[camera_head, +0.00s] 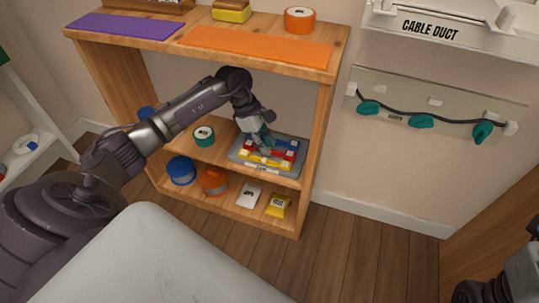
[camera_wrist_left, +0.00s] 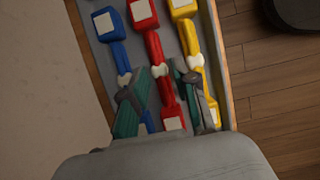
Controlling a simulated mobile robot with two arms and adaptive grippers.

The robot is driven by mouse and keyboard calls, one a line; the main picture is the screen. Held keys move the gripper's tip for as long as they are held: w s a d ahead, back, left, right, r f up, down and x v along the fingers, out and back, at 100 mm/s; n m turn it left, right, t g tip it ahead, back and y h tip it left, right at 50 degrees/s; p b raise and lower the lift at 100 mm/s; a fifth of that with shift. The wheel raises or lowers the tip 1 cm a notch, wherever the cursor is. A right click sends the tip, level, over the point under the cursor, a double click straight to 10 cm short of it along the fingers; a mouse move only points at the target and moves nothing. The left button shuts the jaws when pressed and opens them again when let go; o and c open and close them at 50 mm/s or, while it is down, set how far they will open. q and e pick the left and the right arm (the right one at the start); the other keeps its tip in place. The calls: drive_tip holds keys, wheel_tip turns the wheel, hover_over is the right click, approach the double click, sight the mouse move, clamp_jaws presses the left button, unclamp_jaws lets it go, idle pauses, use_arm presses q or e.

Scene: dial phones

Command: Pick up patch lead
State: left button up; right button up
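A grey tray (camera_head: 237,155) on the middle shelf holds patch leads side by side. In the left wrist view a blue lead (camera_wrist_left: 118,50), a red lead (camera_wrist_left: 155,50) and a yellow lead (camera_wrist_left: 190,40) show, each with square ends and white labels. My left gripper (camera_head: 266,152) reaches down over the tray. In the wrist view its green-padded fingers (camera_wrist_left: 169,72) stand spread on either side of the red lead, which lies between them in the tray. Contact at the fingertips is unclear. My right gripper (camera_head: 490,290) shows only partly at the lower right corner.
The wooden shelf unit (camera_head: 325,65) has a top board above my left arm. Below the tray stand a blue spool (camera_head: 181,170), an orange spool (camera_head: 213,181) and a yellow box (camera_head: 277,205). A wall panel (camera_head: 450,92) carries a black cable with green pieces. Floor lies open at right.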

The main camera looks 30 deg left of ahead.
use_arm(q)
drive_tip(key=shift+d+f, duration=0.2)
drive_tip(key=shift+f, duration=0.2)
clamp_jaws()
drive_tip(key=shift+r, duration=0.1)
